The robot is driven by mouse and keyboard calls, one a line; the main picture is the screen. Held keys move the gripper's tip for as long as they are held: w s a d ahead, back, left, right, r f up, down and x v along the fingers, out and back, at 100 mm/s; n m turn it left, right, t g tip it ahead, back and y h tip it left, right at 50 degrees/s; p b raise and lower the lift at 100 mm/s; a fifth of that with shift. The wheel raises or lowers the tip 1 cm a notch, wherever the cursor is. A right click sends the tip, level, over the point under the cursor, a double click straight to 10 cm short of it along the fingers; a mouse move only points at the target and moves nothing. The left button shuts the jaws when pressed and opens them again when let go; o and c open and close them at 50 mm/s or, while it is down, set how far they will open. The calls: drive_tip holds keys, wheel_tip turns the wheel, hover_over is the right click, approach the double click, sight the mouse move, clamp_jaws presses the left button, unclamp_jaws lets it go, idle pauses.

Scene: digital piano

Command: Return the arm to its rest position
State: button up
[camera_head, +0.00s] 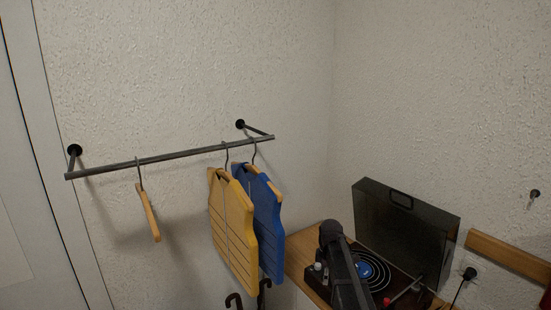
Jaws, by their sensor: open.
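A dark, rounded link of my arm rises from the bottom edge, right of centre, in front of the turntable.
A wall rail (180,154) carries a bare wooden hanger (148,213), a yellow vest (232,235) and a blue vest (270,220). A turntable (376,273) with a raised dark lid (405,228) stands on a wooden surface (301,252).

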drive_tip(key=s+f+m+b, duration=0.4)
drive_tip(key=s+m, duration=0.3)
drive_tip(key=s, duration=0.4)
drive_tip(key=s+f+m+b, duration=0.5)
drive_tip(key=s+m, duration=0.3)
drive_tip(key=s, duration=0.4)
drive_tip(key=shift+s+a+f, duration=0.15)
drive_tip(key=shift+a+f, duration=0.1)
drive_tip(key=shift+f, duration=0.05)
idle(0.8)
